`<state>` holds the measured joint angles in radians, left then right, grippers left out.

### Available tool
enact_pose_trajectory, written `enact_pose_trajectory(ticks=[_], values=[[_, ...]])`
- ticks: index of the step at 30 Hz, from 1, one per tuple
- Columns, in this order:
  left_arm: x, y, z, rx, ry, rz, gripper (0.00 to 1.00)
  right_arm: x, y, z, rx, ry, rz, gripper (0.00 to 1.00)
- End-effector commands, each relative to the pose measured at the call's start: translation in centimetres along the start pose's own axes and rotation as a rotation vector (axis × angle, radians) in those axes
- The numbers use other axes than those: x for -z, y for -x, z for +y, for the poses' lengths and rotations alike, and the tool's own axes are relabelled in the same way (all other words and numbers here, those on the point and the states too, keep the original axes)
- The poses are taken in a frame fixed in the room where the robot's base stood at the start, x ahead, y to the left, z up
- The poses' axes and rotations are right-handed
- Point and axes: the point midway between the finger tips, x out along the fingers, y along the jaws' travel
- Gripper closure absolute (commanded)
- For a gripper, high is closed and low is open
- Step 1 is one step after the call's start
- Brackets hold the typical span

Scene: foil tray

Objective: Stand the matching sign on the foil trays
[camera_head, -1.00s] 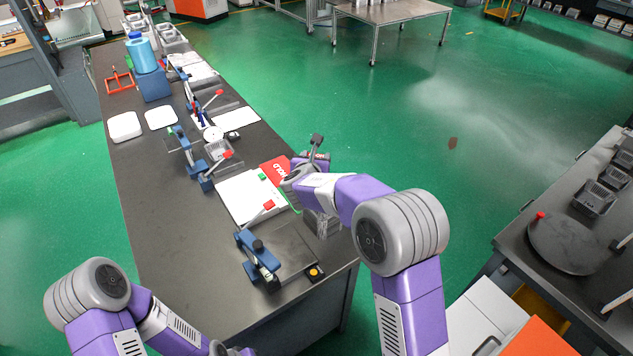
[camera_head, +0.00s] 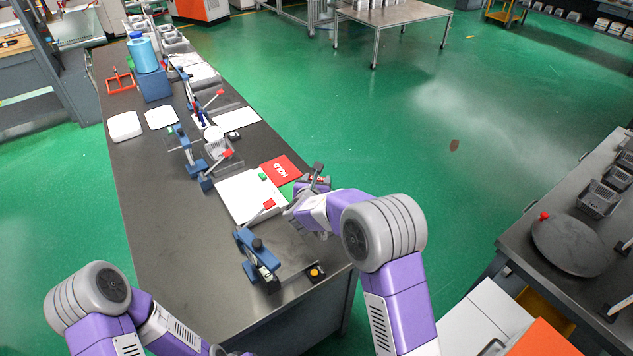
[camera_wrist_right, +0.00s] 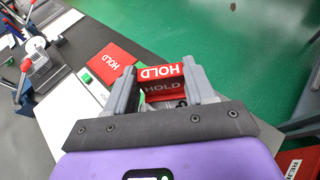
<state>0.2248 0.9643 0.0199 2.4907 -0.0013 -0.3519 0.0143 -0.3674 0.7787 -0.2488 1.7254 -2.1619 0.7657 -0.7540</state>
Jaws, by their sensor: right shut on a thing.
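My right gripper (camera_wrist_right: 160,82) is shut on a red sign (camera_wrist_right: 160,71) lettered HOLD in white; a darker face with the same word shows below its bright edge. In the head view my right wrist is beside the bench's right edge and hides much of the gripper. A flat red HOLD card (camera_head: 282,170) lies on the bench just left of the gripper; it also shows in the right wrist view (camera_wrist_right: 113,60). Grey trays (camera_head: 168,33) stand at the bench's far end, too small to tell if foil. My left arm is at the lower left, its gripper out of view.
Blue clamps (camera_head: 262,265) and a blue bottle (camera_head: 142,55) stand along the bench (camera_head: 160,250). The bench's near left surface is clear. Green floor lies to the right.

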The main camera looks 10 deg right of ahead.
Motion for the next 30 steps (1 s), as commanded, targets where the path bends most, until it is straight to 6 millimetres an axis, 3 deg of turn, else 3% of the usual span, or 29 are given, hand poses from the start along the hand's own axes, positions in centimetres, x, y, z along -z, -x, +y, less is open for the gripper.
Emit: enact_pose_trajectory(ticks=[1, 6, 17, 23, 30], values=[[0.0, -0.2, -0.1, 0.0, 0.0, 0.0, 1.0, 0.2, -0.1, 0.0, 0.0, 0.0, 0.0, 0.43], [0.0, -0.1, 0.0, 0.0, 0.0, 0.0, 1.0, 0.1, 0.0, 0.0, 0.0, 0.0, 0.0, 0.2], [0.0, 0.4, 0.1, 0.0, 0.0, 0.0, 1.0, -0.3, 0.1, 0.0, 0.0, 0.0, 0.0, 0.2], [0.0, 0.1, 0.1, 0.0, 0.0, 0.0, 1.0, -0.2, 3.5, 0.1, -0.004, 0.0, 0.001, 0.2], [0.0, 0.2, 0.1, 0.0, 0.0, 0.0, 1.0, -0.3, 8.8, 0.1, -0.003, -0.001, -0.001, 0.2]])
